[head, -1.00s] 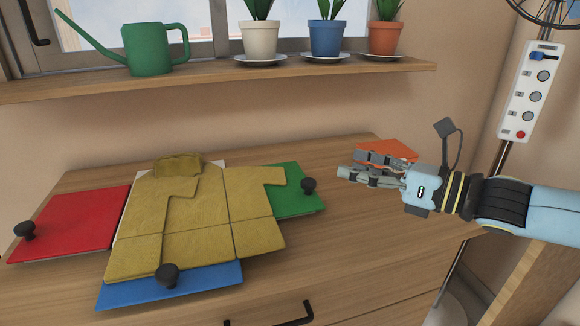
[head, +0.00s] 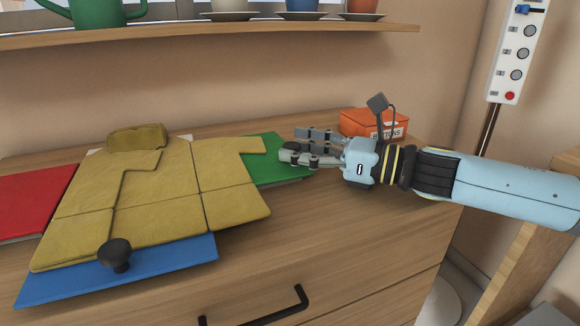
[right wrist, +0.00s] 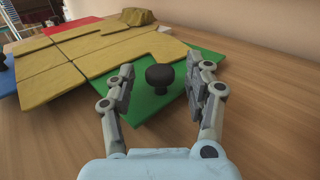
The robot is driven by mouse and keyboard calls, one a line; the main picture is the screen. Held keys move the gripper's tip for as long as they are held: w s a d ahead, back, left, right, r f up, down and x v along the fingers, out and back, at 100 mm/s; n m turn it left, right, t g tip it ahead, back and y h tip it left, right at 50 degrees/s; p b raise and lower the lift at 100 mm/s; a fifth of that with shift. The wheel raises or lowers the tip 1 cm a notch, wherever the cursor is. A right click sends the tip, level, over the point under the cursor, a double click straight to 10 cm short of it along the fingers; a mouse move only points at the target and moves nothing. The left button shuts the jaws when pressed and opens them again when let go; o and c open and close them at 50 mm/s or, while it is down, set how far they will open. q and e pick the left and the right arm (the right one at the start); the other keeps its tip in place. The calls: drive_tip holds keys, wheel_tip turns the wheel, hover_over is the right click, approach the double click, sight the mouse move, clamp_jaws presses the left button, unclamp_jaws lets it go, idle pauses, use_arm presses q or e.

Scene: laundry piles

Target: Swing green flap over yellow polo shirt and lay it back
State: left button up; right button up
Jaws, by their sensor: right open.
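The yellow polo shirt (head: 160,190) lies on the folding board, its left part folded inward over its front. The green flap (head: 279,163) lies flat at the right, partly under the shirt's right sleeve. My right gripper (head: 293,147) is open at the green flap's outer end. In the right wrist view, the flap's black knob (right wrist: 160,77) stands between and just beyond the open fingers (right wrist: 163,85), with no visible contact. In the head view the gripper hides the knob. My left gripper is not in view.
The red flap (head: 32,200) lies flat at the left and the blue flap (head: 150,265) at the front, with a black knob (head: 115,254). An orange box (head: 362,123) stands behind my right gripper. A shelf with pots (head: 230,25) runs above.

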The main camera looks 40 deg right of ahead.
drive_tip(key=shift+x, duration=0.85)
drive_tip(key=shift+r, duration=0.15)
clamp_jaws()
drive_tip(key=shift+w+a, duration=0.1)
drive_tip(key=shift+w, duration=0.1)
